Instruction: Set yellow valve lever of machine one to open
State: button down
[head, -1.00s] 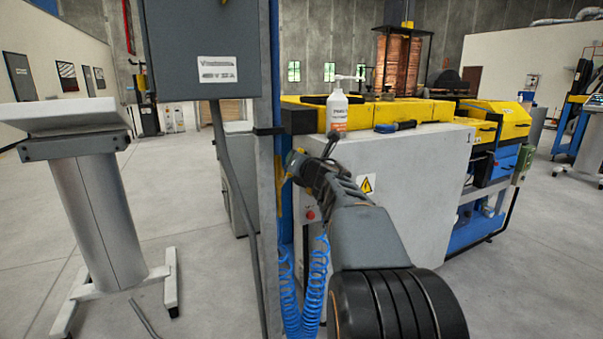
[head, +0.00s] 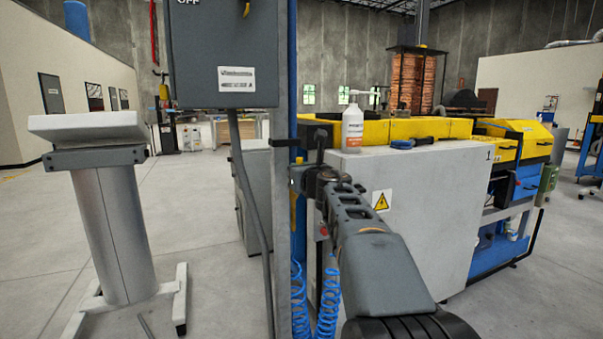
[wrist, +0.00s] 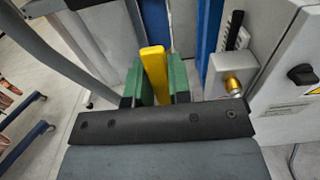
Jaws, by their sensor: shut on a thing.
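The yellow valve lever (wrist: 153,60) stands up between the two green fingers of my gripper (wrist: 155,82) in the wrist view. The fingers are closed on it from both sides. The valve body below the lever is hidden by the gripper. In the head view my arm reaches forward to the blue-grey post, and the fingers are hidden behind my wrist. Machine one (head: 425,205) is the pale cabinet with yellow top parts and a "1" on its side, to the right of the post.
A grey control box (head: 222,55) hangs on the post. Blue coiled hoses (head: 326,305) hang below my arm. A white-topped pedestal (head: 110,215) stands at left. The wrist view shows a brass fitting (wrist: 232,84) and a black knob (wrist: 302,75) right of the fingers.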

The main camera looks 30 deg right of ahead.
dwell(0.3)
jog(key=c, duration=1)
grip_release()
jog(key=shift+c, duration=0.2)
jog(key=s+a, duration=0.2)
jog(key=s, duration=1.1)
jog(key=shift+s+p, duration=0.35)
jog(key=shift+p, duration=0.1)
